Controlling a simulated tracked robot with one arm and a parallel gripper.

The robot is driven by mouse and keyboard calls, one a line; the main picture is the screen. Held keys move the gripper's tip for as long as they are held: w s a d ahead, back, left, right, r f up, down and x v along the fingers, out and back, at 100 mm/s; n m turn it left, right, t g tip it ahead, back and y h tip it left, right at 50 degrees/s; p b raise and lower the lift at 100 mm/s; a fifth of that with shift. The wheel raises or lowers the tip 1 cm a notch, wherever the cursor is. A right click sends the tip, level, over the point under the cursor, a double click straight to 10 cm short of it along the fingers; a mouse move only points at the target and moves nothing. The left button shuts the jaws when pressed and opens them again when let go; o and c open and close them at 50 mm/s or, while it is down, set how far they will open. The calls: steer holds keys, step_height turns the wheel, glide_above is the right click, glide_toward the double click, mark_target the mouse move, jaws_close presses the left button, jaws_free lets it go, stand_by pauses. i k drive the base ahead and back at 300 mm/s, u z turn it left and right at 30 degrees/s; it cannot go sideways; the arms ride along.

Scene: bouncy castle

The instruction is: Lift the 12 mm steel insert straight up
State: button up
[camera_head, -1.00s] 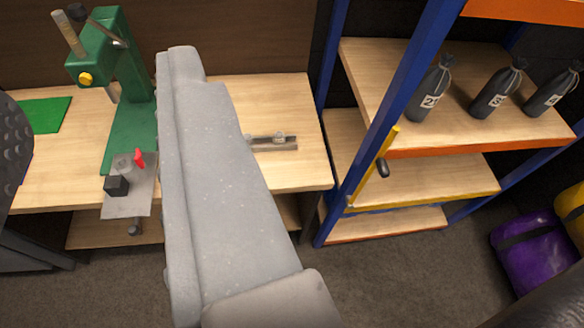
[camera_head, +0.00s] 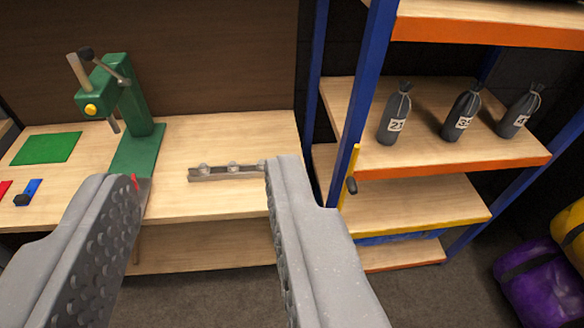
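A narrow grey rack (camera_head: 245,174) lies on the wooden workbench (camera_head: 205,205), with a few small silvery pieces (camera_head: 233,167) along its top. These may be the steel inserts; they are too small for me to tell which is 12 mm. My gripper (camera_head: 207,178) is open and empty, its two grey fingers wide apart. In the picture the rack shows between the fingertips, its right end close to or behind the right one. The fingers look nearer to the camera than the rack, and I see no contact.
A green press (camera_head: 136,110) stands behind the left finger, with a red part (camera_head: 135,181) near its base. A green mat (camera_head: 46,148) and a blue piece (camera_head: 30,189) lie left. Blue-posted shelving (camera_head: 365,90) with numbered grey bags (camera_head: 396,115) stands right. The bench around the rack is clear.

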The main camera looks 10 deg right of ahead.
mark_target(260, 167)
steer(key=z, duration=0.1)
steer(key=i, duration=1.05)
steer(key=u, duration=2.45)
steer(key=k, duration=0.95)
steer(key=z, duration=0.9)
